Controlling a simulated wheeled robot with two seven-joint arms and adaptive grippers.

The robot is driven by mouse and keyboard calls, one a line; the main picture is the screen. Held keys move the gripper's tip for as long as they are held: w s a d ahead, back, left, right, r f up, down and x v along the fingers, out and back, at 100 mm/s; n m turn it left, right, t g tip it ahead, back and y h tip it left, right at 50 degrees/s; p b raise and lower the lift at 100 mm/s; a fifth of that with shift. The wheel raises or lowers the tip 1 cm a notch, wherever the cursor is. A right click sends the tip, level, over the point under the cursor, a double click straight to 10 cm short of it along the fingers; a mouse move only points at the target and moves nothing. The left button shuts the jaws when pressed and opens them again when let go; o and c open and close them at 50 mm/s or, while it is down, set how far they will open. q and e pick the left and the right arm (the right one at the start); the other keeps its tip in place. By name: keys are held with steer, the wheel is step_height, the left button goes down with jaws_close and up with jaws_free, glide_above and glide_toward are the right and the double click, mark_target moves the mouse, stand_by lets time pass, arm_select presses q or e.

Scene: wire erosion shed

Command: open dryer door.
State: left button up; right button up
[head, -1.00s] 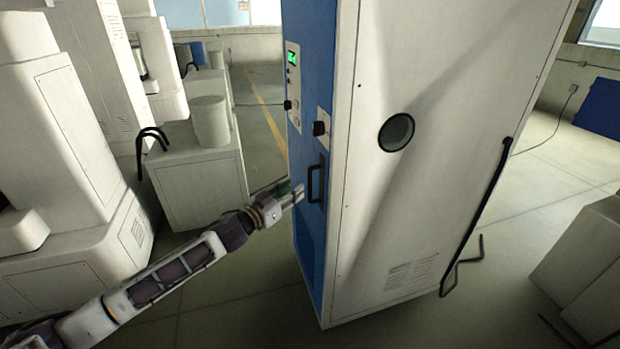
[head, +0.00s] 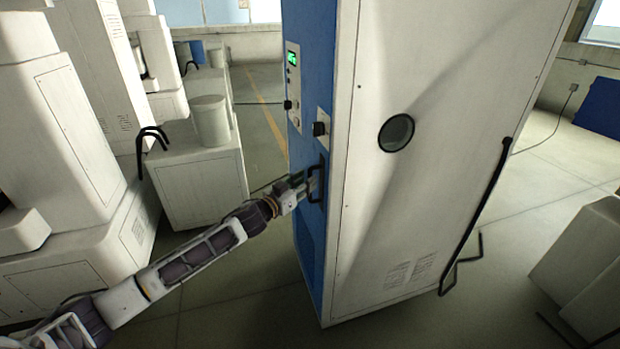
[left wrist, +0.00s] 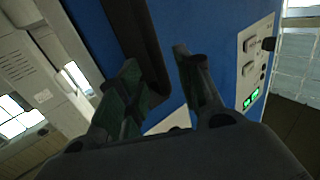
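The dryer (head: 440,150) is a tall white cabinet with a blue front door (head: 311,235), which looks shut. A black bar handle (head: 322,178) stands out from the door. My left gripper (head: 309,184) is at the handle in the head view. In the left wrist view my left gripper (left wrist: 158,75) has its two fingers apart. The dark handle bar (left wrist: 138,35) runs just beyond them, nearer the left finger. I cannot tell whether a finger touches it. My right gripper is in neither view.
The dryer's control panel (head: 293,85) with a green display and a black knob (head: 318,128) sit above the handle. A white cabinet (head: 200,185) with a cylinder on it stands to the left. White machines (head: 60,150) fill the left side. Floor is clear in front of the door.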

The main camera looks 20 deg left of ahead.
arm_select(q)
steer(key=x, duration=0.2)
steer(key=shift+w+d, duration=0.15)
steer(key=shift+w, duration=0.35)
steer(key=c, duration=0.7)
jaws_close()
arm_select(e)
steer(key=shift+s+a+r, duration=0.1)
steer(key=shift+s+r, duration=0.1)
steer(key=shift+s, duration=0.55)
